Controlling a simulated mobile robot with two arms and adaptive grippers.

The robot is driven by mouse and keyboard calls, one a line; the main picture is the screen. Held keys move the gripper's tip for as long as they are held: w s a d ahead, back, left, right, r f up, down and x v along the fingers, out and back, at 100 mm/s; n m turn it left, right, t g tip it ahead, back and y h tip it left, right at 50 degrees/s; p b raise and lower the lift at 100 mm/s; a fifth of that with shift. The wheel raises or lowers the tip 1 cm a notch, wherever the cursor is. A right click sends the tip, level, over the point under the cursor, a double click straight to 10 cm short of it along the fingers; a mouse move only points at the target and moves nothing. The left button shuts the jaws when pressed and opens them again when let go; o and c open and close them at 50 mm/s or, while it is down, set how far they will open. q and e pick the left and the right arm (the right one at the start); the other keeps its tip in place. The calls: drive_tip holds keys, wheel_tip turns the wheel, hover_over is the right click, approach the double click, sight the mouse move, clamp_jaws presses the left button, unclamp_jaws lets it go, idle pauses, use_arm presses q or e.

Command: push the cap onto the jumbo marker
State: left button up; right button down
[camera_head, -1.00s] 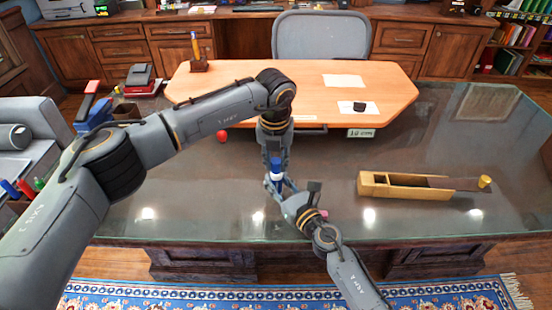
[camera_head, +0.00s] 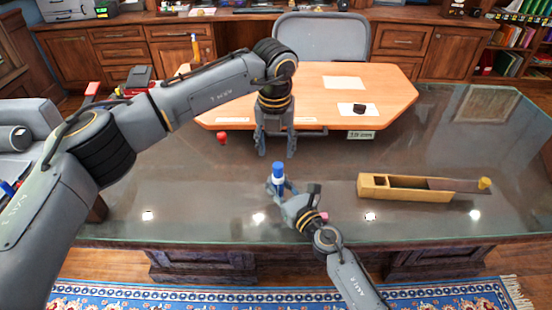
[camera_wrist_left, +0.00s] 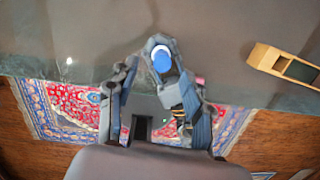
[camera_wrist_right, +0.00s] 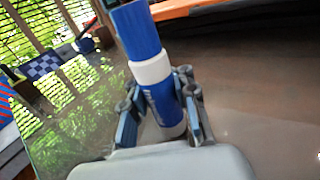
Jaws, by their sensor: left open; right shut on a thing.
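The jumbo marker (camera_head: 278,181) stands upright in my right gripper (camera_head: 278,190), which is shut on its lower part. The blue cap (camera_head: 278,168) sits on top of the marker, in line with it. In the right wrist view a white band (camera_wrist_right: 151,69) shows between the marker's lettered blue body (camera_wrist_right: 164,108) and the blue cap (camera_wrist_right: 136,30). I cannot tell whether the cap is fully seated. My left gripper (camera_head: 275,153) is open and empty, above the cap and apart from it. The left wrist view shows the cap's round top (camera_wrist_left: 161,62).
A long wooden box (camera_head: 405,192) with a yellow knob (camera_head: 485,183) lies to the right on the glass desk (camera_head: 200,195). A small red thing (camera_head: 222,137) lies at the left. An orange-brown board (camera_head: 310,85) lies behind. The glass between the marker and box is clear.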

use_arm(q)
drive_tip(key=r, duration=0.5)
drive_tip(key=shift+s+r, duration=0.15)
drive_tip(key=shift+s, duration=0.15)
use_arm(e)
drive_tip(key=c, duration=1)
unclamp_jaws()
drive_tip(key=v, duration=1.2)
